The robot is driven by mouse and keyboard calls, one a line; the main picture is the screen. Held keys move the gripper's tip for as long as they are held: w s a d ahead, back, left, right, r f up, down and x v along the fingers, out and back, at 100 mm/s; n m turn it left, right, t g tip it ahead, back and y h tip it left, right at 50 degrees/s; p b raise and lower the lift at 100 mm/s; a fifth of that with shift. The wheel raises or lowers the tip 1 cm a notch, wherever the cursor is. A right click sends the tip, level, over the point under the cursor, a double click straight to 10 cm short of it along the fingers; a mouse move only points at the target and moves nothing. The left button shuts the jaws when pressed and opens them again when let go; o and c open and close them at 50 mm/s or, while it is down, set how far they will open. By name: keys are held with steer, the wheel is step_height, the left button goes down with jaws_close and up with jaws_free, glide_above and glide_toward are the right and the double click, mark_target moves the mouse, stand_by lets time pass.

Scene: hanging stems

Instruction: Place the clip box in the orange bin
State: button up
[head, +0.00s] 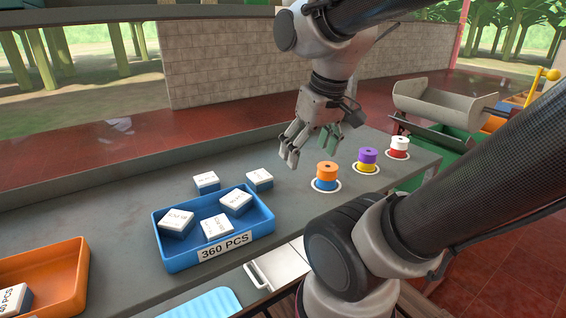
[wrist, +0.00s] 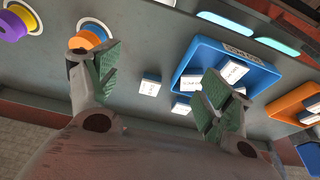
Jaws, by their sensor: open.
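Several small white-topped boxes with printed labels are in view; the print is too small to tell which is the clip box. Two stand on the grey counter behind the blue tray: one box (head: 206,181) on the left and another box (head: 259,179) on the right. The right one also shows in the wrist view (wrist: 150,86), between my fingers in the picture. The orange bin (head: 72,282) is at the front left of the head view and at the right of the wrist view (wrist: 283,108). My gripper (head: 311,150) is open and empty above the counter, right of the boxes.
The blue tray (head: 182,262), labelled 360 PCS, holds 3 similar boxes. The orange bin holds a box (head: 14,299). Coloured spool stacks (head: 327,176) stand on white rings at the right. The counter behind the tray is mostly clear.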

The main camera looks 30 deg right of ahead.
steer(key=w+f+g, duration=0.2)
steer(key=w+f, duration=0.1)
steer(key=w, duration=0.1)
steer(key=n+g, duration=0.2)
steer(key=n, duration=0.9)
glide_above(265, 173)
steer(key=s, duration=0.3)
steer(key=f, duration=0.7)
steer(key=shift+a+f, duration=0.1)
steer(key=shift+a, duration=0.1)
steer(key=w+n, duration=0.1)
steer(key=n, duration=0.1)
steer(key=w+r+n, duration=0.1)
steer(key=n, duration=0.1)
steer(key=shift+w+t, duration=0.3)
steer(key=n, duration=0.2)
steer(key=shift+w+n, duration=0.15)
steer(key=shift+n, duration=0.15)
steer(key=shift+f, duration=0.3)
step_height(265, 173, down, 7)
steer(key=shift+d+f, duration=0.15)
steer(key=c, duration=1.2)
